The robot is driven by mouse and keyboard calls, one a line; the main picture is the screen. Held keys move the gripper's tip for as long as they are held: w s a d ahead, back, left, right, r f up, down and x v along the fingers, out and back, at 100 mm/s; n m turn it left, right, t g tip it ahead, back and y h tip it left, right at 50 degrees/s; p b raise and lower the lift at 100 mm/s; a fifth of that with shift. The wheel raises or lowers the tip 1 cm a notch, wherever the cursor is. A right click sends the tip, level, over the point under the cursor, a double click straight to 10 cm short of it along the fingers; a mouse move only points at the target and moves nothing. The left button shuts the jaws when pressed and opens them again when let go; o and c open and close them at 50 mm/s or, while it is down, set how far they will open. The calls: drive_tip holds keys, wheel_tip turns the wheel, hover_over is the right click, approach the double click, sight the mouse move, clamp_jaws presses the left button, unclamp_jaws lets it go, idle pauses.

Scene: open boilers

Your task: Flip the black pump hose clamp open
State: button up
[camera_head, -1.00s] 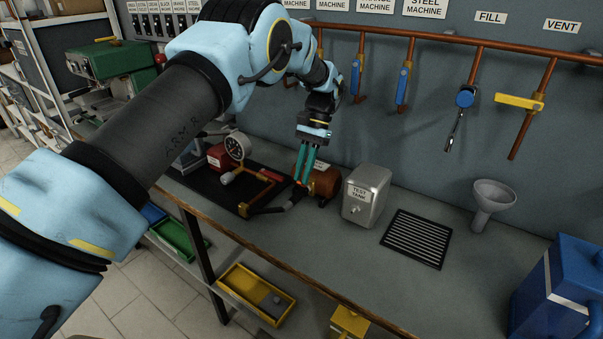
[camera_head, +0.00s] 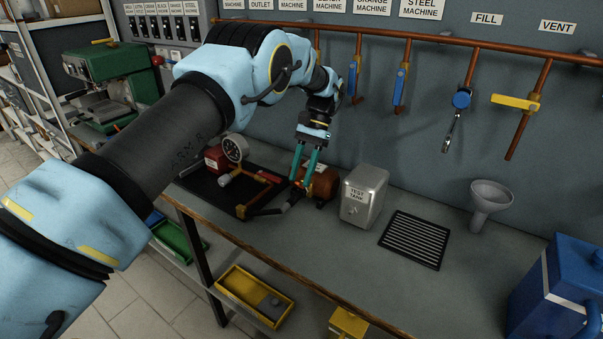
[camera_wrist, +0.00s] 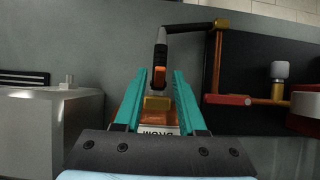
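The copper-brown pump (camera_head: 323,186) sits on the bench beside the test tank. In the wrist view its upside-down label (camera_wrist: 158,131) shows low between my fingers. A black hose (camera_wrist: 160,48) runs to the pump; its near end has an orange band (camera_wrist: 159,77), perhaps part of the clamp. The clamp's exact shape and lever position are too small to tell. My gripper (camera_head: 303,184) points down over the hose end at the pump. In the wrist view my gripper (camera_wrist: 159,75) has its teal fingers apart, one either side of the hose end, with nothing visibly held.
The silver test tank (camera_head: 364,197) stands right of the pump, with a floor grille (camera_head: 416,239) and grey funnel (camera_head: 491,200) beyond. Handles hang from the wall pipe.

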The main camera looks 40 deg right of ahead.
drive_tip(key=shift+o, duration=0.4)
drive_tip(key=shift+r, duration=0.1)
drive_tip(key=shift+r+b, duration=0.3)
drive_tip(key=shift+b, duration=0.05)
wheel_tip(320, 180, up, 9)
drive_tip(key=b, duration=0.3)
drive_tip(key=shift+r, duration=0.15)
drive_tip(key=shift+b, duration=0.35)
